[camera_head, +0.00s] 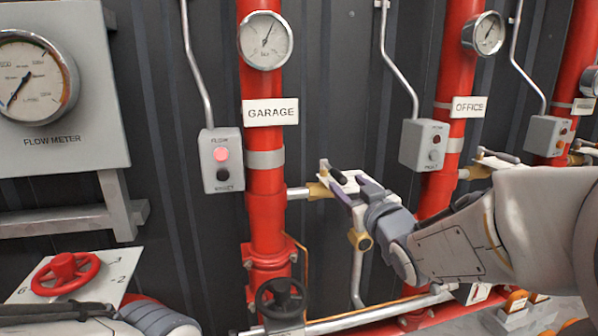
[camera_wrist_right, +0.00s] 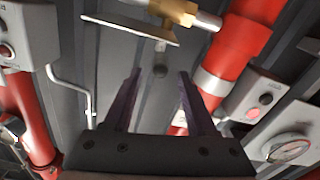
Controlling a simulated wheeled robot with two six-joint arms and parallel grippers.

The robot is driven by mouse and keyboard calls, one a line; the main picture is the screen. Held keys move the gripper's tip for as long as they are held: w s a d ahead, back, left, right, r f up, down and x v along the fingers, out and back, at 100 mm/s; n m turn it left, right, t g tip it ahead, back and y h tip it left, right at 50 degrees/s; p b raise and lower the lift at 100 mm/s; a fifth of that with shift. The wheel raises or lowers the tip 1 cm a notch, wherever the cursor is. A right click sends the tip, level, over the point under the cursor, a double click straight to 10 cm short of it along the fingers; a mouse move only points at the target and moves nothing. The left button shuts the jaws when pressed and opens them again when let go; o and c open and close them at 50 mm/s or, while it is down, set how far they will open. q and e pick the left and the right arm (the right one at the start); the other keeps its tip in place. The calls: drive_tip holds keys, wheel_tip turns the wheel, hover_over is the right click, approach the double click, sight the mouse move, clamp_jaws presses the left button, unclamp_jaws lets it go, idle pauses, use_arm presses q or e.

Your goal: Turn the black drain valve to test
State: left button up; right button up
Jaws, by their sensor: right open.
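A brass side valve (camera_head: 318,190) sits on a short pipe stub to the right of the red GARAGE pipe. A short black lever (camera_head: 338,175) and a pale plate show on its near side, partly covered by my gripper. My right gripper (camera_head: 352,187) is at this valve with its purple fingers apart. In the right wrist view, the fingers of the gripper (camera_wrist_right: 158,75) are open with nothing between them; the brass body (camera_wrist_right: 174,10) and pale plate (camera_wrist_right: 130,28) lie beyond the tips, near the top edge. I cannot read the lever's setting.
A black handwheel (camera_head: 282,300) is low on the GARAGE pipe. A grey switch box (camera_head: 221,160) with a lit pink lamp is left of it. The OFFICE pipe (camera_head: 458,75) and its box (camera_head: 424,145) stand right. A red handwheel (camera_head: 66,273) is lower left.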

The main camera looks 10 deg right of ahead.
sight(333, 169)
drive_tip(key=w+p, duration=0.1)
drive_tip(key=w, duration=0.8)
drive_tip(key=shift+w+a+f, duration=0.1)
drive_tip(key=shift+w+a, duration=0.05)
drive_tip(key=shift+w, duration=0.05)
clamp_jaws()
idle(1.1)
